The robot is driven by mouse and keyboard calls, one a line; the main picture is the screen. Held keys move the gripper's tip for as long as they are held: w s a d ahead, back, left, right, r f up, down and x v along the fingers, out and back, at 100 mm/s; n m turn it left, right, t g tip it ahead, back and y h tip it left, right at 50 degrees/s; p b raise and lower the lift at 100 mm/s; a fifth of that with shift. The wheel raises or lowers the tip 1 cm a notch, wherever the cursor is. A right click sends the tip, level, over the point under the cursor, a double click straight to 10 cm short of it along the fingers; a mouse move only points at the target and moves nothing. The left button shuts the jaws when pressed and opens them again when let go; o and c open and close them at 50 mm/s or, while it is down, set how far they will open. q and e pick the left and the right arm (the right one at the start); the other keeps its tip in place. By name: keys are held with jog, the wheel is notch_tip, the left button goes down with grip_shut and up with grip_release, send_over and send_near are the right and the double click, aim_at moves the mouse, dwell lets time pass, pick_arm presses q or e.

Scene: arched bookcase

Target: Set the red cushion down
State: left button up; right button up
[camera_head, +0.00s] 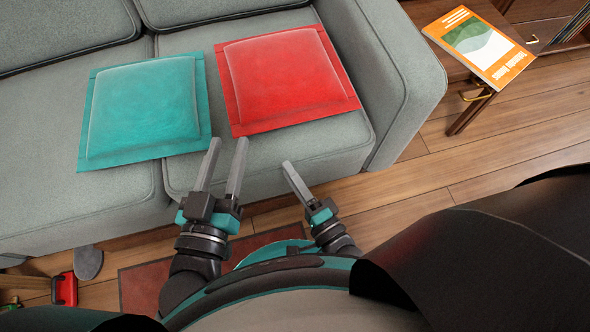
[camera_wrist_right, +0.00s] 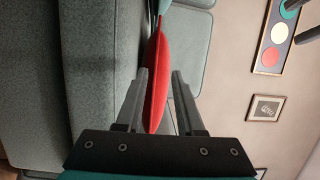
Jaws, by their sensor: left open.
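The red cushion (camera_head: 287,78) lies flat on the right seat of the grey sofa (camera_head: 35,150), beside the right armrest. My left gripper (camera_head: 228,143) is open and empty, its fingertips just in front of the cushion's near left corner. My right gripper (camera_head: 288,166) is in front of the cushion's near edge; in the head view its fingers overlap. In the right wrist view my right gripper (camera_wrist_right: 159,72) has its fingers apart, and the red cushion (camera_wrist_right: 158,65) shows edge-on beyond and between them. I see no finger gripping the cushion.
A teal cushion (camera_head: 143,107) lies on the seat to the left, close to the red one. A small wooden table with an orange book (camera_head: 478,46) stands right of the armrest (camera_head: 385,70). Wooden floor (camera_head: 480,150) is open at the right.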

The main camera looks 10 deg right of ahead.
notch_tip(320, 180, up, 17)
jog(key=a+n+g, duration=0.1)
jog(key=n, duration=1.5)
jog(key=shift+s+a+y, duration=0.3)
